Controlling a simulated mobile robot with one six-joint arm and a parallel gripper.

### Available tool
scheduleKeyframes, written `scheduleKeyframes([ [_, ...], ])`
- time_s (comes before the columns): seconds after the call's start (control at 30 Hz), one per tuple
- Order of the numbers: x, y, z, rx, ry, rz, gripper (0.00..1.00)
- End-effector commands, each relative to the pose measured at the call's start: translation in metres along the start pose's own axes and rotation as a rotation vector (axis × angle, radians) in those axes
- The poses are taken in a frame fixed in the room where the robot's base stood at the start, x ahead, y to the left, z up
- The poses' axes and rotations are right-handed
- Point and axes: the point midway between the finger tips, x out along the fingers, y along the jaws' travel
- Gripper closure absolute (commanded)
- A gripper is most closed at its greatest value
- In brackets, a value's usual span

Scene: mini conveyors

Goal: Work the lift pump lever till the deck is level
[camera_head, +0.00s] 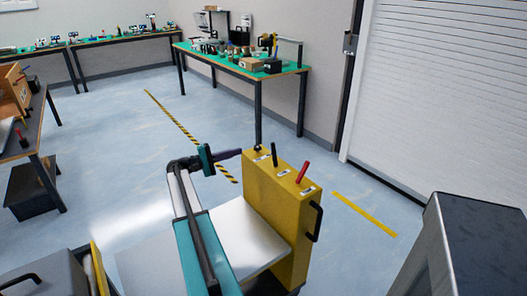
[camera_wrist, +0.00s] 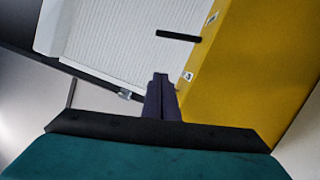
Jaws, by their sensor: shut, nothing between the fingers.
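A yellow control box (camera_head: 265,195) stands in front of me with three levers on top: a short black-knobbed one (camera_head: 257,148), an upright black one (camera_head: 274,153) and a red one (camera_head: 303,172). Their labels are too small to read, so I cannot tell which works the pump. The silver deck (camera_head: 235,240) lies beside the box, partly hidden by my arm; its tilt is unclear. My gripper (camera_head: 238,152) is shut and empty near the box's far left top corner. In the wrist view, my shut fingers (camera_wrist: 160,80) point toward the yellow box (camera_wrist: 245,60), apart from a black lever (camera_wrist: 178,36).
A green-topped workbench (camera_head: 245,65) with small items stands behind. A wooden box (camera_head: 12,90) sits on a table at left. A grey metal unit (camera_head: 450,250) stands at lower right, and a white roller shutter (camera_head: 440,95) at right. The floor between has free room.

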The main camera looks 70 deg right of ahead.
Motion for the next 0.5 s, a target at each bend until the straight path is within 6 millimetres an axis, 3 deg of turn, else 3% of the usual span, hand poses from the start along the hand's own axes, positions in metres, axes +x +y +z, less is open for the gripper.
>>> scheduleKeyframes([
  [0.5,0.03,-0.001,0.002,-0.001,-0.014,-0.004,1.0],
])
